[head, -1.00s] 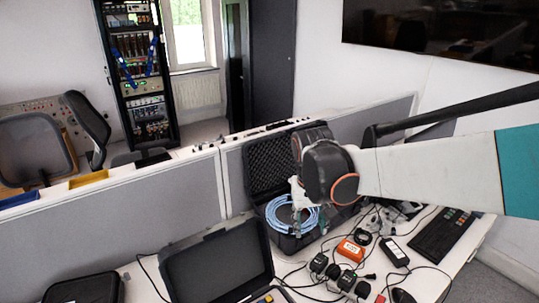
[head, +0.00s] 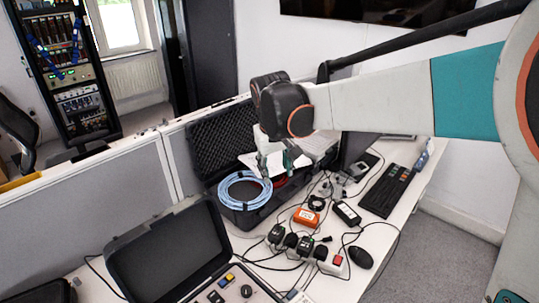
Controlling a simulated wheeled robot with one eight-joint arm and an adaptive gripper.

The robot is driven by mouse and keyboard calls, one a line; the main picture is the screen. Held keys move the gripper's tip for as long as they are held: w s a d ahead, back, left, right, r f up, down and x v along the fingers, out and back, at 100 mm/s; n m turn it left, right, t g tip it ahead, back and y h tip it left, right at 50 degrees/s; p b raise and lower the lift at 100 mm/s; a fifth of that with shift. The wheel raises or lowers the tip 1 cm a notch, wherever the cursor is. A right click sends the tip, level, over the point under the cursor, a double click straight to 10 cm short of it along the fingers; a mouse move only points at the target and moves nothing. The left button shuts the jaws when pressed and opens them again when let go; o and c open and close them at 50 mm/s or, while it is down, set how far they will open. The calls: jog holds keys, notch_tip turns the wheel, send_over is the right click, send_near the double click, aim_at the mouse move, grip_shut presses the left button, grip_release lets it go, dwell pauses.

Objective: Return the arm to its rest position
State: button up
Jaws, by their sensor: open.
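My gripper (head: 276,163) hangs pointing down at the end of my arm, over the open black foam-lined case (head: 218,137) on the desk. Its fingers are apart, and I see nothing between them. A coil of blue cable (head: 245,190) lies in the case just left of and below the fingers. Whether the fingertips touch anything in the case I cannot tell. My arm reaches in from the right, over the desk, and hides part of the desk's back and the wall.
An orange box (head: 306,217), a power strip with several black plugs (head: 305,246), a mouse (head: 360,257) and a black keyboard (head: 388,192) lie among loose cables on the white desk. A second open case (head: 165,245) stands at front left. A grey partition (head: 90,215) runs behind.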

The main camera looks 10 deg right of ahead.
jog(key=s+d+r+m+t, duration=0.1)
jog(key=s+d+r+t, duration=0.15)
jog(key=s+d, duration=0.75)
jog(key=s+d+f+m+t+y+b, duration=0.1)
jog(key=s+f, duration=0.3)
jog(key=s, duration=1.1)
jog(key=shift+d+f+m+t+b, duration=0.15)
jog(key=shift+d+m+t+b, duration=0.3)
jog(key=shift+m+b, duration=0.1)
jog(key=shift+s, duration=0.1)
